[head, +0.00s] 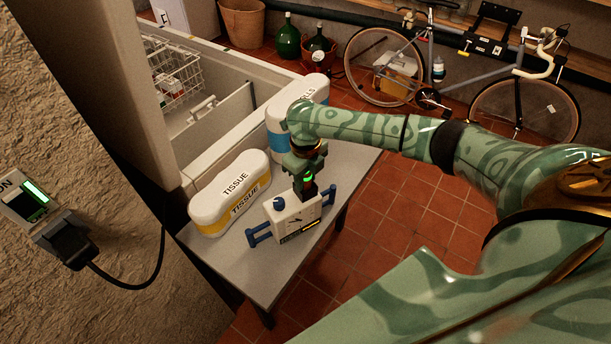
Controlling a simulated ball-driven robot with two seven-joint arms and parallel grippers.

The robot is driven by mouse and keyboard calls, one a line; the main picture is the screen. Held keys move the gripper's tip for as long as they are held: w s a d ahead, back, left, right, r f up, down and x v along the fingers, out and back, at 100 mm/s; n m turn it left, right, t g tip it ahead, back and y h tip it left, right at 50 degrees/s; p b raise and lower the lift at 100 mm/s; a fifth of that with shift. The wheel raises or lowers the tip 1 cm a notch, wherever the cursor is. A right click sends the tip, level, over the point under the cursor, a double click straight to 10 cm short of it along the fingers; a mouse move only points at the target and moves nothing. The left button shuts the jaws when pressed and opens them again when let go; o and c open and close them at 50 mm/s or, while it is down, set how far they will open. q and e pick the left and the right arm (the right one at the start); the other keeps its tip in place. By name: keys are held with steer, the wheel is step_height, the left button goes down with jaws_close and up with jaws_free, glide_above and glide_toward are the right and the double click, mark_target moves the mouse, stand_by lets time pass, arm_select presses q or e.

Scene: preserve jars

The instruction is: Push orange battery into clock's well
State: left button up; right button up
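A small white box with blue side brackets (292,219), which looks like the clock, stands on the grey table. It has a dark blue knob on top and dark markings on its front. My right gripper (306,193) points down at the top right of this box, touching it or just above it; I cannot tell which. Its fingers are small and dark here, so their opening is unclear. I cannot make out the orange battery or the well; the gripper may hide them. My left gripper is out of view.
A white and yellow tissue box (222,205) stands close left of the clock. A white and blue container (280,135) stands behind, partly covered by my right arm. The grey table (240,268) is bare in front. An open chest with a wire basket (172,68) stands behind.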

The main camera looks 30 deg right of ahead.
steer(key=o, duration=0.4)
steer(key=shift+c, duration=0.2)
step_height(320, 180, up, 16)
steer(key=p, duration=0.4)
